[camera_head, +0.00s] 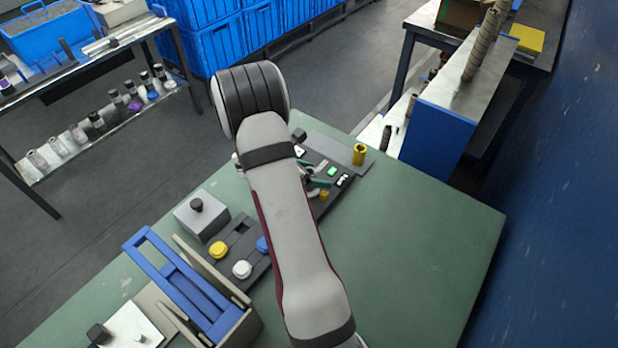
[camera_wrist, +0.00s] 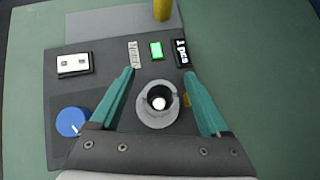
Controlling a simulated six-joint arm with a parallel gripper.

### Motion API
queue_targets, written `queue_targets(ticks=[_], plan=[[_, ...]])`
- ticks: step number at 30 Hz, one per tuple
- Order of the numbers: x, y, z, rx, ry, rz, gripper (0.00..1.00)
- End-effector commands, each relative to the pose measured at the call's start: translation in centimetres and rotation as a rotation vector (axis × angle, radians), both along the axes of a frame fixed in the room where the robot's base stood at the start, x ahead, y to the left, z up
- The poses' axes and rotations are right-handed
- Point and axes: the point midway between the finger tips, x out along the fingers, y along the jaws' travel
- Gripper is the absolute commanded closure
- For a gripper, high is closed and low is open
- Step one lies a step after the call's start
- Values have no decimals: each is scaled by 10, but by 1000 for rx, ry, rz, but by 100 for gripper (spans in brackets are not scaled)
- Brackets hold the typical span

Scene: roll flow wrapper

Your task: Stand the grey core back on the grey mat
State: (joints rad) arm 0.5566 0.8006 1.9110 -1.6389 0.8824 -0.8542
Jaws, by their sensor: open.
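The grey core (camera_wrist: 144,107) shows in the wrist view as a round, hollow grey piece seen from above, with a dark bore and a pale spot inside. It is over the dark panel (camera_wrist: 85,85). My gripper (camera_wrist: 164,75) is open, its teal fingers on either side of the core with gaps showing. I cannot tell how high they are above it. The grey mat (camera_wrist: 100,22) lies beyond the panel, with a yellow core (camera_wrist: 162,10) upright on it. In the head view, the mat (camera_head: 325,137) and yellow core (camera_head: 359,154) are right of my arm, which hides the grey core.
The panel carries a blue knob (camera_wrist: 71,121), a white-faced block (camera_wrist: 74,64), a green-lit button (camera_wrist: 156,50) and a black display (camera_wrist: 181,53). A blue frame (camera_head: 185,285) and a grey box (camera_head: 201,214) stand left on the green table. The table's right side is clear.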

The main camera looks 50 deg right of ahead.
Motion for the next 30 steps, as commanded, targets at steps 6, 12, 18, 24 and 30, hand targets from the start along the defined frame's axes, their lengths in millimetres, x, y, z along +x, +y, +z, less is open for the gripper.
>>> queue_targets(ticks=[6,12,18,24,30], plan=[[-1,-4,-4,1,-1,-1,20],[-1,-4,-4,0,-1,-1,47],[-1,-4,-4,0,-1,-1,83],[-1,-4,-4,0,-1,-1,100],[0,-4,4,-2,-3,-1,100]])
